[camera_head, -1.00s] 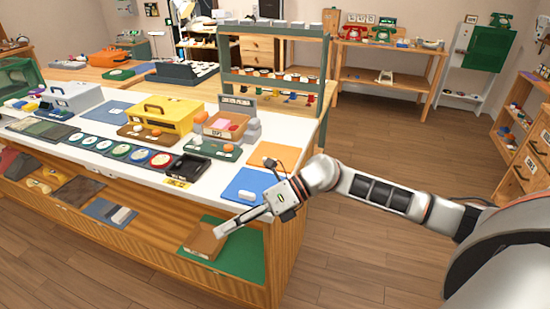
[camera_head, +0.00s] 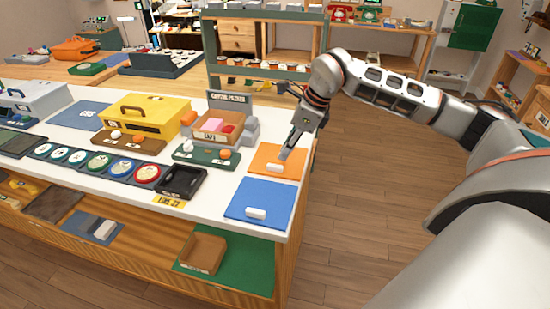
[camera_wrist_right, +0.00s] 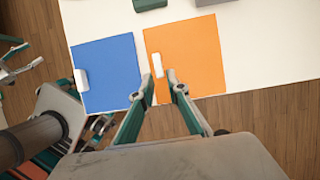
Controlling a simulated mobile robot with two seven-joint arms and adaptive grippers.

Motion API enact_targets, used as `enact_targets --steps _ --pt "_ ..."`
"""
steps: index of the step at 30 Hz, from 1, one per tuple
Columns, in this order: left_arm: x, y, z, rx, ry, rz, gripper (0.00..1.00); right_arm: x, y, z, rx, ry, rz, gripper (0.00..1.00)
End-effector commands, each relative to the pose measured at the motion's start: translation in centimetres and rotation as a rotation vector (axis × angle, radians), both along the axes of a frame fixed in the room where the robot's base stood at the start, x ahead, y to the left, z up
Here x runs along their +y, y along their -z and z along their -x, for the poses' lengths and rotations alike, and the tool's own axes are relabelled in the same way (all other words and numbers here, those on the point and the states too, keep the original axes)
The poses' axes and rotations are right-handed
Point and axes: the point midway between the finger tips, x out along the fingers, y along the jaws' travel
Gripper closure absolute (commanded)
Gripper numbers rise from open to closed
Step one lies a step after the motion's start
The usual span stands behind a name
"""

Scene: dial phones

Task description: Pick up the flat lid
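Two flat square panels lie on the white counter's near right corner: an orange one (camera_head: 263,157) and a blue one (camera_head: 270,195), each with a small white handle. I cannot tell which one the task calls the flat lid. My right gripper (camera_head: 284,154) points down over the orange panel. In the right wrist view its two fingers (camera_wrist_right: 162,86) are apart and empty, close to the white handle (camera_wrist_right: 157,65) of the orange panel (camera_wrist_right: 198,55), which lies just beyond and between the tips. Arm parts of mine show at the wrist view's left edge; the left gripper's opening is unclear.
A black tray (camera_head: 182,181), a green board (camera_head: 207,153), a brown box (camera_head: 214,126) with pink and red pieces and a yellow case (camera_head: 150,117) stand left of the panels. A brown open box (camera_head: 204,254) sits on the shelf below. Floor right of the counter is clear.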

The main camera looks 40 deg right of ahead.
Motion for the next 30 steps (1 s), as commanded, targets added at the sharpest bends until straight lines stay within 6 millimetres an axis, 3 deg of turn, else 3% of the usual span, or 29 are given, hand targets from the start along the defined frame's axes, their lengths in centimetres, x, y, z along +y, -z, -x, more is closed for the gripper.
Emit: enact_targets --steps 4,15,23,25,30 --pt "-0.1 0.5 0.7 0.014 0.002 -0.001 0.48 0.5 1.2 -0.4 0.001 -0.001 -0.003 0.85" --pt "-0.1 0.3 0.1 0.002 0.003 -0.002 0.48 1.9 5.3 -1.9 0.002 -0.002 -0.003 0.85" --pt "0.0 0.2 -0.1 -0.001 0.002 -0.003 0.48 2.0 5.6 -2.1 -0.001 -0.002 -0.002 0.85" --pt "0.0 0.2 -0.1 -0.001 0.002 -0.003 0.48 2.0 5.6 -2.1 -0.001 -0.002 -0.002 1.0" --pt "0.0 0.2 -0.1 -0.001 0.002 -0.004 0.48 2.0 5.5 -2.1 -0.001 -0.001 -0.002 1.0"
